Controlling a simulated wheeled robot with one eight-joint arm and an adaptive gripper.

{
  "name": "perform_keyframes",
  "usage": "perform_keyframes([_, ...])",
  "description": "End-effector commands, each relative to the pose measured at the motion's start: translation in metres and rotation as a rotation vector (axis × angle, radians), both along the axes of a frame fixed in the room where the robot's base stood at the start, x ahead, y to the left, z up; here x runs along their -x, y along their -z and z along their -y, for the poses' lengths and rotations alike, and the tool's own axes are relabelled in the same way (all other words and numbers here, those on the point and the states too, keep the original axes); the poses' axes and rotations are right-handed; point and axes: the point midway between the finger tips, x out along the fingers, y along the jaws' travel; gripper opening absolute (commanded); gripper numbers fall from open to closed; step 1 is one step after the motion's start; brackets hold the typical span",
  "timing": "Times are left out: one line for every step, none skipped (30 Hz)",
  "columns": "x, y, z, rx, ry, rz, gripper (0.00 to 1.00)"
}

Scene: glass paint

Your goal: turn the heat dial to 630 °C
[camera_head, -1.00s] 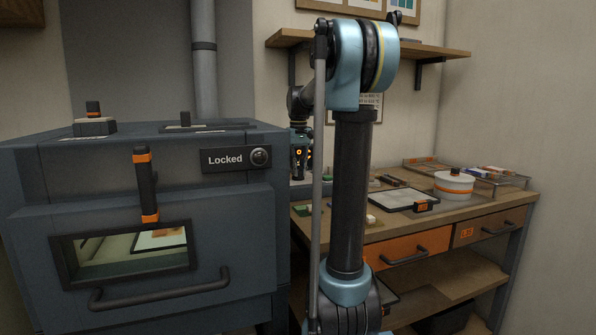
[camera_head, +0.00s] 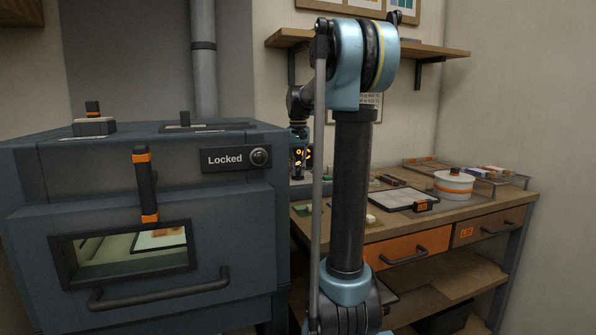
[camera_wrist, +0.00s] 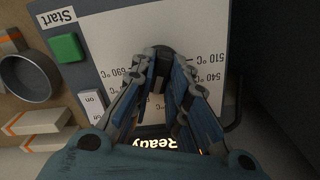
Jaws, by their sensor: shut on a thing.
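In the wrist view my gripper (camera_wrist: 163,68) is shut on the dark heat dial (camera_wrist: 162,51), its two blue-and-grey fingers on either side of it. The pale dial plate (camera_wrist: 110,45) carries temperature labels that appear upside down; 510 °C and 540 °C can be read at the right. The pointer and the exact setting are hidden by the fingers. In the head view my gripper (camera_head: 299,160) is small, beside the kiln's right side, and the dial cannot be made out there.
A green Start button (camera_wrist: 66,48) and a lit "Ready" display (camera_wrist: 158,144) are near the dial. The workbench (camera_head: 400,228) at right holds a white pot (camera_head: 453,187) and a tray (camera_head: 402,200).

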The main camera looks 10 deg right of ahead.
Motion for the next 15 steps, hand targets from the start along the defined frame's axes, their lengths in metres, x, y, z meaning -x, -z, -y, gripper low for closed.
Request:
perform_keyframes([-0.001, -0.0005, 0.0002, 0.0, 0.023, 0.002, 0.0])
perform_keyframes([-0.001, -0.0005, 0.0001, 0.0, 0.038, 0.002, 0.0])
perform_keyframes([-0.001, -0.0005, 0.0001, 0.0, 0.056, 0.002, 0.0])
perform_keyframes([-0.001, -0.0005, 0.0001, 0.0, 0.068, 0.002, 0.0])
perform_keyframes([-0.0011, -0.0005, 0.0, 0.001, 0.079, 0.002, 0.0])
perform_keyframes([-0.0011, -0.0005, 0.0, 0.001, 0.093, 0.002, 0.0])
perform_keyframes([-0.0011, -0.0005, -0.0001, 0.0, 0.101, 0.002, 0.0])
perform_keyframes([-0.0011, -0.0005, -0.0001, 0.0, 0.108, 0.002, 0.0])
perform_keyframes([-0.0012, -0.0005, -0.0002, 0.0, 0.117, 0.002, 0.0])
perform_keyframes([-0.0013, -0.0005, -0.0002, 0.0, 0.122, 0.003, 0.0])
perform_keyframes([-0.0013, -0.0006, -0.0002, 0.0, 0.126, 0.003, 0.0])
perform_keyframes([-0.0013, -0.0006, -0.0003, 0.0, 0.13, 0.003, 0.0])
perform_keyframes([-0.0013, -0.0006, -0.0003, 0.0, 0.132, 0.003, 0.0])
perform_keyframes([-0.0013, -0.0006, -0.0004, 0.0, 0.134, 0.003, 0.0])
perform_keyframes([-0.0014, -0.0006, -0.0003, 0.0, 0.135, 0.003, 0.0])
